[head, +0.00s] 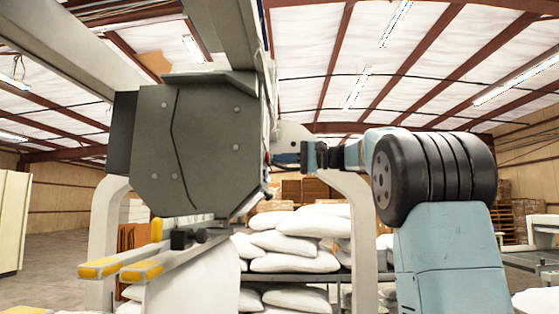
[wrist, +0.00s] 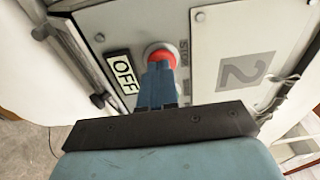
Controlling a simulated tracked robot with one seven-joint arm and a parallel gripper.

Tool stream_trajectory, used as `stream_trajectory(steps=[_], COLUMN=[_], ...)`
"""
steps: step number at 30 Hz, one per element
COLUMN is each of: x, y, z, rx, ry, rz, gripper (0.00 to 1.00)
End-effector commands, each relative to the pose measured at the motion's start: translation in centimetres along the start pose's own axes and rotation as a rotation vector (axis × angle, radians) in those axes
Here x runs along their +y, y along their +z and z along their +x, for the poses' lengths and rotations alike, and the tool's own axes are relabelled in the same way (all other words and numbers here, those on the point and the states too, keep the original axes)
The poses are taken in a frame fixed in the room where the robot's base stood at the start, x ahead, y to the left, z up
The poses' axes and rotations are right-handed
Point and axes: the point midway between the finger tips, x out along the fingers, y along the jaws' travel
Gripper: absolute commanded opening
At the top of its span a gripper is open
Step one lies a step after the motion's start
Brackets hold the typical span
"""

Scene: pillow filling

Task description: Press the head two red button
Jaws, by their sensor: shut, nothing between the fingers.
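The red button (wrist: 161,57) shows in the wrist view on the panel of head two, beside a sign that reads OFF (wrist: 124,71) and lettering that seems to read STOP. My gripper (wrist: 160,68) is shut and empty, and its tip overlaps the lower part of the button. I cannot tell whether it touches. A panel with a large 2 (wrist: 243,72) is right of the button. In the head view, my gripper (head: 276,158) reaches left to the side of the grey machine head (head: 185,150). The button itself is hidden there.
White filled sacks (head: 295,240) are stacked on a rack behind the machine. A pale frame post (head: 358,215) stands behind my arm. Yellow-tipped bars (head: 120,268) stick out below the head. Cables (wrist: 280,92) hang by the panel's right edge.

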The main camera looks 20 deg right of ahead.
Motion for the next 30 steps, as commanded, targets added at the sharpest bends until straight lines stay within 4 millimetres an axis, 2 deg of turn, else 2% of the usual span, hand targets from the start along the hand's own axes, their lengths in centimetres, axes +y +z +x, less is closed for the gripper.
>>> stream_trajectory(steps=[9,15,21,30], x=[0.0,0.0,0.0,0.0], y=[-0.4,-0.4,-0.4,-0.4], z=[-6.7,-9.9,-11.6,-11.9], rx=[0.01,0.009,0.009,0.008], ry=[0.001,0.0,0.0,0.0], rz=[-0.001,-0.001,0.0,-0.001], gripper=[0.0,0.0,0.0,0.0])
